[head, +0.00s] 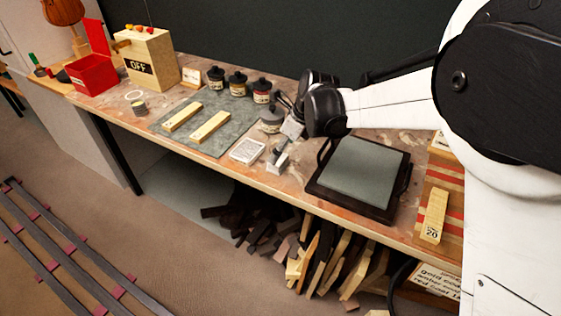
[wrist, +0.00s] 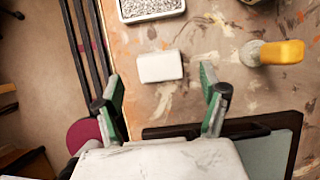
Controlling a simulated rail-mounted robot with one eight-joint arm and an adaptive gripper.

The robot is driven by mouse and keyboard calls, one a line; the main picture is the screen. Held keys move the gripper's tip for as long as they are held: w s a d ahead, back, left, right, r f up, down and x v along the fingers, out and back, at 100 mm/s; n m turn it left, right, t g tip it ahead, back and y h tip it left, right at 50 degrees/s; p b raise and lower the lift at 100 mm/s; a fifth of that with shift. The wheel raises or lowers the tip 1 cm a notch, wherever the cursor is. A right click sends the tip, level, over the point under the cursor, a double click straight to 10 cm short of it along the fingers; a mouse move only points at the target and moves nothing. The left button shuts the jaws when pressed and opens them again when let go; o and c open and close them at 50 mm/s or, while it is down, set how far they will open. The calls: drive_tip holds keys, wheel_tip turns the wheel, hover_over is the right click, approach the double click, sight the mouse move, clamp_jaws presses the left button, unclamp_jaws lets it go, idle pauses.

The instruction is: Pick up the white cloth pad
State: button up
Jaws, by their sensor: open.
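The white cloth pad (wrist: 160,67) is a small pale rectangle lying flat on the bench in the wrist view. My gripper (wrist: 160,80) is open and empty, with one green-padded finger on each side. In the picture the pad lies between the fingertips and slightly beyond them, with clear gaps on both sides. I see no contact with the pad. In the head view my gripper (head: 281,147) hangs over the middle of the bench near its front edge. There I cannot clearly tell the pad from the gripper parts around it.
A shallow tin of grey granules (wrist: 151,8) lies just beyond the pad. A yellow-handled tool (wrist: 275,52) is to its right. A dark tray with a grey pad (head: 358,170) sits right of my gripper. The bench's front edge is close; jars (head: 237,84) stand behind.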

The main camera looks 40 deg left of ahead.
sight(278, 162)
drive_tip(key=shift+d+b+x, duration=0.15)
drive_tip(key=shift+b+x, duration=0.15)
drive_tip(key=shift+x, duration=1.1)
drive_tip(key=shift+d+b+x, duration=0.15)
drive_tip(key=shift+b+x, duration=0.1)
drive_tip(key=shift+x, duration=1.1)
drive_tip(key=shift+s, duration=0.1)
drive_tip(key=c, duration=1.1)
drive_tip(key=shift+c, duration=0.2)
